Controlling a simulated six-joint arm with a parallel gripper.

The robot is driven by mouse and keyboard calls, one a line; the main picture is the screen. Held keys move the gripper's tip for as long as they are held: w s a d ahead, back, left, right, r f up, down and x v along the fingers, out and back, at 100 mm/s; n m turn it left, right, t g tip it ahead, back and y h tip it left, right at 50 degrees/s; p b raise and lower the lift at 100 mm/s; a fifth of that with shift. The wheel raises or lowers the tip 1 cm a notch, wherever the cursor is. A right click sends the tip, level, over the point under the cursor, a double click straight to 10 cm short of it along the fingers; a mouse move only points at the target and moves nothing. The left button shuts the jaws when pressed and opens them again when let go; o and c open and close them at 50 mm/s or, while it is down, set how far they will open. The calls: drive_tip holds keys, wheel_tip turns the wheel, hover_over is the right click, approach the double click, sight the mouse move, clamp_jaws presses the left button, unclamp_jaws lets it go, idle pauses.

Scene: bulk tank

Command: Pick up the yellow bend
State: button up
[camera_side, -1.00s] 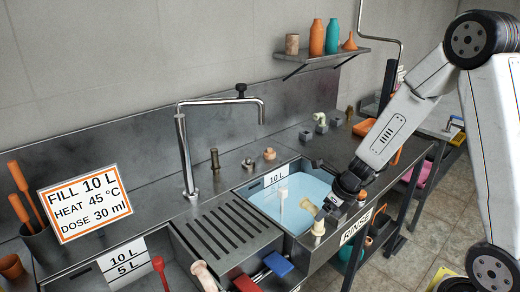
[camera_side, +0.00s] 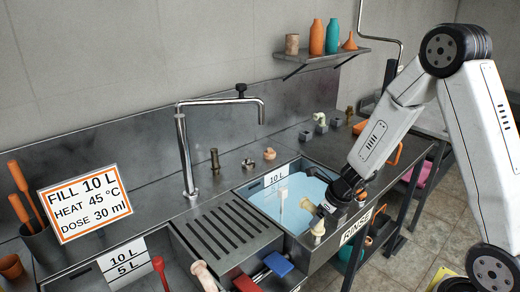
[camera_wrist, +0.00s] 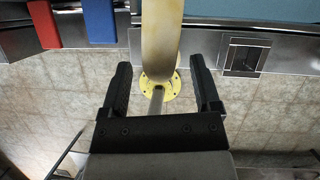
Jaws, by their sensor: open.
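The yellow bend (camera_side: 318,228) is a pale yellow curved pipe piece at the front rim of the sink, its upper end leaning towards the water in the side view. My gripper (camera_side: 328,206) is at the bend, hiding part of it. In the wrist view the bend (camera_wrist: 162,38) runs down from the top edge, and its near end lies between the two open fingers of my gripper (camera_wrist: 160,66). A gap shows on each side of it. A yellow disc with holes (camera_wrist: 172,92) shows below that end; I cannot tell whether it belongs to the bend.
The water-filled sink (camera_side: 262,187) lies behind the bend, with a pale stick (camera_side: 282,200) standing in it. A RINSE label (camera_side: 356,224) is on the front. A blue block (camera_side: 278,264) and a red block (camera_side: 246,284) are left along the front edge. A tap (camera_side: 187,150) stands behind.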

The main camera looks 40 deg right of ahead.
drive_tip(key=shift+x, duration=1.15)
clamp_jaws()
